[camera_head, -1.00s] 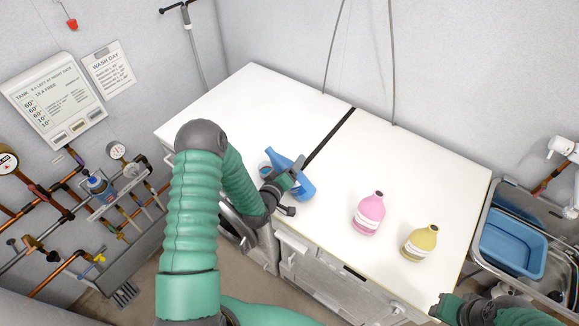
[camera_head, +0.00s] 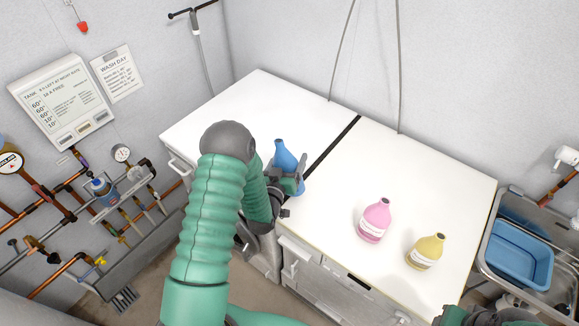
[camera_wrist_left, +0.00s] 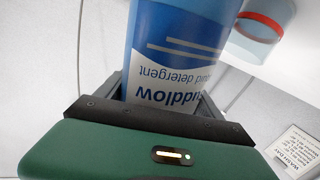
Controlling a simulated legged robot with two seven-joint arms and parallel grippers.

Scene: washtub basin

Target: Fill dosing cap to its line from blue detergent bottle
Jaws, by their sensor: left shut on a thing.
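My left gripper (camera_head: 293,180) is shut on the blue detergent bottle (camera_head: 284,156), holding it close to upright over the white worktop. In the left wrist view the bottle (camera_wrist_left: 178,38) fills the jaws, its white label showing. A clear dosing cap with a red line (camera_wrist_left: 262,25) appears beside the bottle there, bluish at its lower part. How full it is against the line I cannot tell. In the head view the cap is hidden behind my arm or the bottle. Part of my right arm shows at the lower right edge; its jaws are not clear.
A pink bottle (camera_head: 375,220) and a yellow bottle (camera_head: 426,251) stand on the white worktop (camera_head: 330,225). A dark strip (camera_head: 333,145) crosses the top. A blue basin (camera_head: 520,252) sits in the sink at right. Pipes and gauges line the left wall.

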